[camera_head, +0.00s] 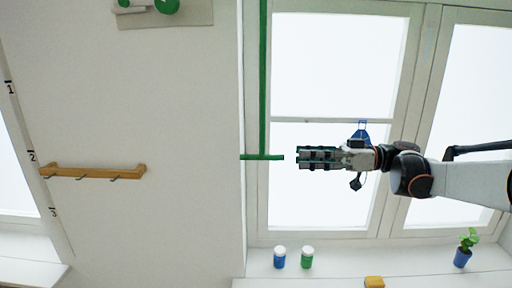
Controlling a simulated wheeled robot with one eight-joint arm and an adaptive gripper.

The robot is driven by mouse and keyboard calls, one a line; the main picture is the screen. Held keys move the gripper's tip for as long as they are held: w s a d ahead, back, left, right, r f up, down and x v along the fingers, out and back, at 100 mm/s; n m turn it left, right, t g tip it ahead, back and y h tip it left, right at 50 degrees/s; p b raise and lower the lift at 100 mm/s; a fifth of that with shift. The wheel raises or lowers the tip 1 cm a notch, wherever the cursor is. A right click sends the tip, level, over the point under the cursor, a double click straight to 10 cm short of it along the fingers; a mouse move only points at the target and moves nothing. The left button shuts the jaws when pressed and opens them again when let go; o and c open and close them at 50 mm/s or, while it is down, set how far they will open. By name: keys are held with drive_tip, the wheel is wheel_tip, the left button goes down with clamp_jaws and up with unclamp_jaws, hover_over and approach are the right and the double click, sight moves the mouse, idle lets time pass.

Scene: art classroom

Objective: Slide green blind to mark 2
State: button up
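A narrow green vertical strip (263,80), which looks like the green blind or its cord, runs down the wall's edge beside the window from the top of the picture. At its lower end is a short green crossbar (262,157). A pale scale strip (20,120) at the far left bears the marks 1, 2 (32,156) and 3, from top to bottom. In the picture the crossbar is about level with mark 2. My gripper (299,158) points left, just right of the crossbar's right end, with a small gap between them. Its finger opening is not clear; nothing shows held.
A wooden hook rail (95,170) is on the wall. A blue object (361,133) shows behind my wrist.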

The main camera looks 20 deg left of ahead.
sight(265, 157)
drive_tip(key=p+x, duration=0.2)
drive_tip(key=x, duration=1.1)
drive_tip(key=shift+a, duration=0.15)
drive_tip(key=shift+s+r, duration=0.1)
clamp_jaws()
